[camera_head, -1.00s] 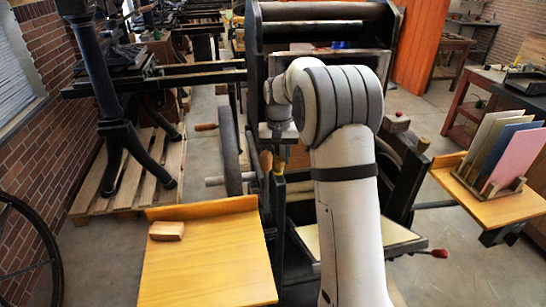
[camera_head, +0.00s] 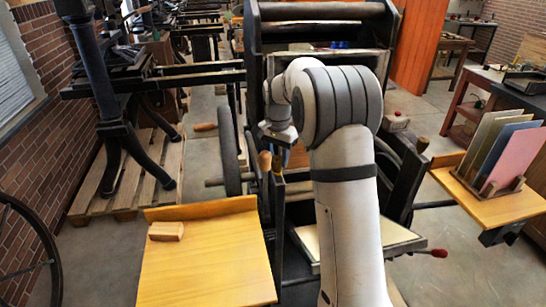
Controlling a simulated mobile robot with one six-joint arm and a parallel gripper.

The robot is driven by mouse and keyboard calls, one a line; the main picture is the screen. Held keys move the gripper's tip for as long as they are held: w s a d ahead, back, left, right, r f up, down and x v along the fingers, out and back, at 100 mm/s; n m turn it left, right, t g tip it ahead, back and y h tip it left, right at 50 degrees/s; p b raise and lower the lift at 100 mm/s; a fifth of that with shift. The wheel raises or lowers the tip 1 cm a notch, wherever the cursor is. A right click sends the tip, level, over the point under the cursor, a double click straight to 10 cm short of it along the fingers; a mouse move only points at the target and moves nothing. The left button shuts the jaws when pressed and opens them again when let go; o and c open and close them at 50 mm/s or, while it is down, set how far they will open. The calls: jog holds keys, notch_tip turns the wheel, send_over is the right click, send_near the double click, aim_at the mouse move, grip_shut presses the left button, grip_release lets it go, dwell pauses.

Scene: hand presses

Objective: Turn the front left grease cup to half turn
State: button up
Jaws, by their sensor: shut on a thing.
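The front left grease cup (camera_head: 279,164) is a small brass-coloured part on top of the dark front left post of the press. My gripper (camera_head: 279,153) comes down over it from above, shut on it. My wrist sits directly above and looks turned at an angle. The fingertips and most of the cup are small and partly hidden, so the cup's exact turn cannot be read.
The press has a wheel (camera_head: 229,152) with a handle at left. A wooden feed board (camera_head: 205,255) carrying a small wooden block (camera_head: 166,231) is in front. A side shelf (camera_head: 500,208) with upright coloured boards stands at right.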

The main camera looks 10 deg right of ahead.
aim_at(277, 159)
jog(key=shift+s+f, duration=0.15)
jog(key=shift+f, duration=0.1)
jog(key=o, duration=1)
jog(key=shift+r, duration=0.15)
jog(key=shift+r, duration=0.1)
notch_tip(277, 159, up, 7)
jog(key=shift+r+b, duration=0.2)
jog(key=shift+b, duration=0.25)
jog(key=shift+r, duration=0.15)
jog(key=shift+c, duration=0.6)
